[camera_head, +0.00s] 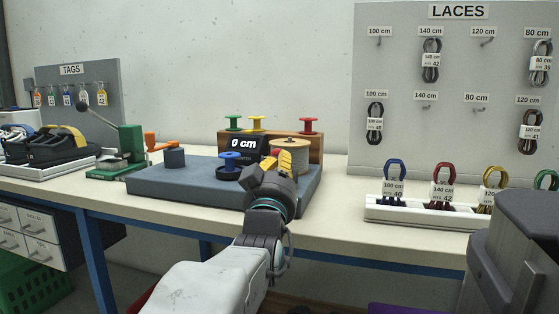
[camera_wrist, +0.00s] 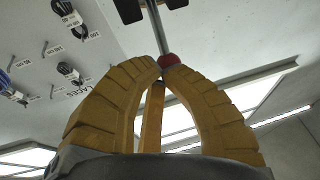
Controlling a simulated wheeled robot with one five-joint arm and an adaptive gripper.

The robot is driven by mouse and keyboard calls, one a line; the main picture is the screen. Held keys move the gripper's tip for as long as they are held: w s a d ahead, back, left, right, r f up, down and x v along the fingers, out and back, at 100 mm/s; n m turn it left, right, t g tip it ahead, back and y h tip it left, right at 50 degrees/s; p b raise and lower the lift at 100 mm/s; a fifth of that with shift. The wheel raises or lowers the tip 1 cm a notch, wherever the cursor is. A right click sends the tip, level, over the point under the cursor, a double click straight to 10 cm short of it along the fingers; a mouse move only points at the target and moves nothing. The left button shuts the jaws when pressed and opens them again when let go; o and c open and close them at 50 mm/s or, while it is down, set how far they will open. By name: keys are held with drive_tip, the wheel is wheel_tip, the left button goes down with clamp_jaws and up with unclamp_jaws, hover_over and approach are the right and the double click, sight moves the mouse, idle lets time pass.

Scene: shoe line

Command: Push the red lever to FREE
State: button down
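The red lever shows in the wrist view as a red ball knob (camera_wrist: 168,60) on a thin metal rod that runs up to dark blocks. My gripper (camera_wrist: 160,70) has curved yellow fingers drawn together at the tips, with the knob right at or just beyond them. I cannot tell whether they touch it. The black counter (camera_head: 243,144) reads 0 cm. No FREE mark is readable.
A wooden rack with green, yellow and red spools (camera_head: 308,125) stands behind the base, with a tan reel (camera_head: 292,152) in front. A green tool with an orange handle (camera_head: 130,150) is on the left. A white lace tray (camera_head: 420,213) lies right, under the LACES board (camera_head: 400,80).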

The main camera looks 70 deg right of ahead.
drive_tip(key=shift+d+r+y+p, duration=0.1)
drive_tip(key=shift+r+y+p, duration=0.1)
drive_tip(key=shift+y+p, duration=0.2)
